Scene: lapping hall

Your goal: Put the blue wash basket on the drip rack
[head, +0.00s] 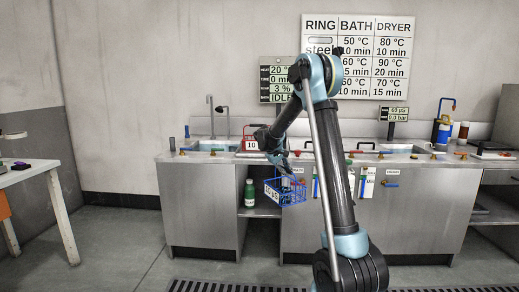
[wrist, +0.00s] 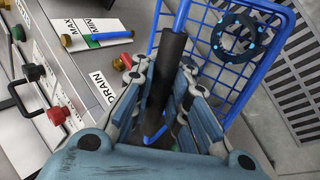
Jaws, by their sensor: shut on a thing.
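The blue wash basket (head: 285,192) is a wire basket with a white tag, hanging in front of the steel bench in the head view. My gripper (head: 284,166) is just above it. In the wrist view my gripper (wrist: 165,75) is shut on the black sleeve of the basket's handle. The blue mesh of the basket (wrist: 210,75) shows below, with a dark ring with light blue dots (wrist: 238,36) in it. The basket is off the floor. I cannot make out the drip rack for sure in either view.
A steel bench (head: 205,205) with sinks runs along the wall. A red-handled item with a tag (head: 250,144) stands on it. Bottles (head: 463,132) stand at the right. Drain valves (wrist: 122,62) stick out from the bench front. A white table (head: 28,172) is at left. The floor at left is clear.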

